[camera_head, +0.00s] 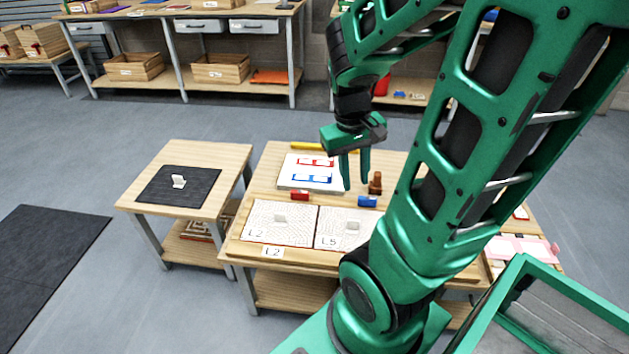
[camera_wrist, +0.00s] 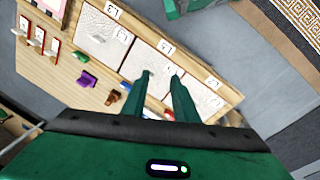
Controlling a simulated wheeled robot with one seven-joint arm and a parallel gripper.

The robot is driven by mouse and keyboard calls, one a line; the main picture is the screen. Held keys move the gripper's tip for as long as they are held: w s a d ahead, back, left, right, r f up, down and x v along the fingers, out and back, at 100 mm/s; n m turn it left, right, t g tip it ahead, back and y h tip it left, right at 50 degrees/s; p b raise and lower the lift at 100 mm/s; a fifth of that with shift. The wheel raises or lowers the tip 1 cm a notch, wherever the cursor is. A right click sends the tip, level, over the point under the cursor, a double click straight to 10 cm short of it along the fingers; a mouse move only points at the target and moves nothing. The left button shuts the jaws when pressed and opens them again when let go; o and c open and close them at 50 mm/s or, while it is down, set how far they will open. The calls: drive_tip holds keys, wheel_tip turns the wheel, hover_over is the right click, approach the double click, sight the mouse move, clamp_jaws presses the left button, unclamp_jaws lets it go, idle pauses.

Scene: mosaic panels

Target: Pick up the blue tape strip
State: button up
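A white board (camera_head: 290,178) lies on the wooden table, with a red-marked strip (camera_head: 316,161) above a blue-marked strip (camera_head: 312,179). A small blue block-like piece (camera_head: 367,201) sits on the table to the right of the board; a blue piece also shows in the wrist view (camera_wrist: 125,87). I cannot tell which blue thing is the tape strip. My gripper (camera_head: 355,184) points down above the table, right of the board, fingers apart and empty. It also shows in the wrist view (camera_wrist: 161,76), where it partly hides the board.
A red piece (camera_head: 300,196) lies below the board. Panels marked L2 (camera_head: 262,232) and L5 (camera_head: 328,240) lie at the front. A brown object (camera_head: 375,183) stands close right of my gripper. A yellow bar (camera_head: 310,147) lies behind the board. A side table (camera_head: 215,205) stands left.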

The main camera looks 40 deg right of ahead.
drive_tip(key=w+d+f+n+t+h, duration=0.1)
drive_tip(key=w+d+f+n+h, duration=0.45)
drive_tip(key=w+d+f, duration=0.35)
drive_tip(key=w+d+f+n+h, duration=0.4)
drive_tip(key=w+d+f+n, duration=0.25)
drive_tip(key=d, duration=0.45)
drive_tip(key=w+f+n+t, duration=0.2)
drive_tip(key=w+f+n, duration=0.1)
drive_tip(key=n, duration=0.3)
drive_tip(key=w+a+f+n+t, duration=0.1)
drive_tip(key=w+f+n+t, duration=0.2)
drive_tip(key=f+n, duration=0.3)
drive_tip(key=w+a+f+n+t+y, duration=0.1)
drive_tip(key=w+f+n+t, duration=0.1)
drive_tip(key=f+n, duration=0.3)
drive_tip(key=shift+w+a+f+n+t, duration=0.1)
drive_tip(key=shift+w+f+n+t, duration=0.15)
drive_tip(key=shift+n, duration=0.2)
drive_tip(key=shift+w+n+t, duration=0.15)
drive_tip(key=shift+n+t, duration=0.2)
drive_tip(key=shift+n, duration=0.1)
drive_tip(key=x, duration=1)
drive_tip(key=shift+w+f, duration=0.25)
drive_tip(key=shift+c, duration=0.4)
clamp_jaws()
